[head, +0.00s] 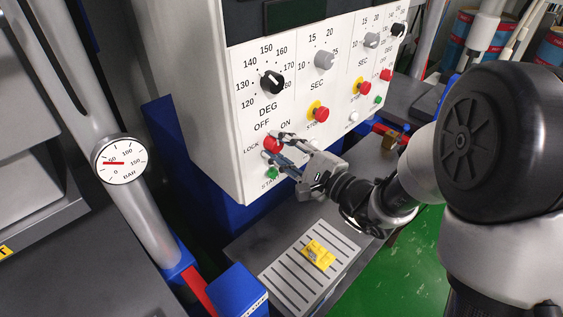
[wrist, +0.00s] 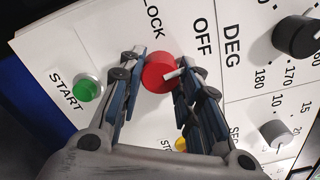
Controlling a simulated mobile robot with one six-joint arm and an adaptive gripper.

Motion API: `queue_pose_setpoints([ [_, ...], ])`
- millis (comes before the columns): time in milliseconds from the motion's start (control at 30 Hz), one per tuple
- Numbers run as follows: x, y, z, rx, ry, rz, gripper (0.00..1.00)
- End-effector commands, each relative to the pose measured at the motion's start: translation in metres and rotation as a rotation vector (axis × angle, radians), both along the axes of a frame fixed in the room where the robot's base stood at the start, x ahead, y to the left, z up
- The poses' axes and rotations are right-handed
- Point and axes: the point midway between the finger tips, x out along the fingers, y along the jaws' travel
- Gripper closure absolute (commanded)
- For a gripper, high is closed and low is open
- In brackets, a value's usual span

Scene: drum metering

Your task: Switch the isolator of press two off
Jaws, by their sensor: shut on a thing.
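The isolator is a red round knob (head: 271,143) with LOCK, OFF and ON printed around it, low on the white panel. In the wrist view the red knob (wrist: 158,74) sits between the two fingers of my gripper (wrist: 157,70), which is shut on it. A white pointer mark (wrist: 182,73) on it points up the panel, to one side of OFF; ON is hidden behind a finger. In the head view my gripper (head: 277,147) reaches the knob from the lower right and partly covers it. No press number is readable by it.
A green START button (wrist: 87,88) is close beside the knob. A black DEG dial (head: 271,82) and a red stop button on yellow (head: 320,113) are nearby. Similar controls continue right. A pressure gauge (head: 121,160) on a post stands left; a yellow item (head: 318,254) lies below.

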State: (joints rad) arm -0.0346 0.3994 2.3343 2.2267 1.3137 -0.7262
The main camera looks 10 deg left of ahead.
Motion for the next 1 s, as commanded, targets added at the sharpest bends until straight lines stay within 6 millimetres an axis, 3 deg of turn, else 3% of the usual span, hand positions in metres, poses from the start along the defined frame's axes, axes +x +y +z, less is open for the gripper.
queue_pose_setpoints([
  [400,-0.0004,0.0002,-0.0019,-0.115,-0.147,0.001,0.92],
  [967,-0.0002,0.0001,-0.0002,-0.131,-0.165,0.001,0.92],
  [1000,-0.0002,0.0001,-0.0002,-0.131,-0.165,0.001,0.66],
])
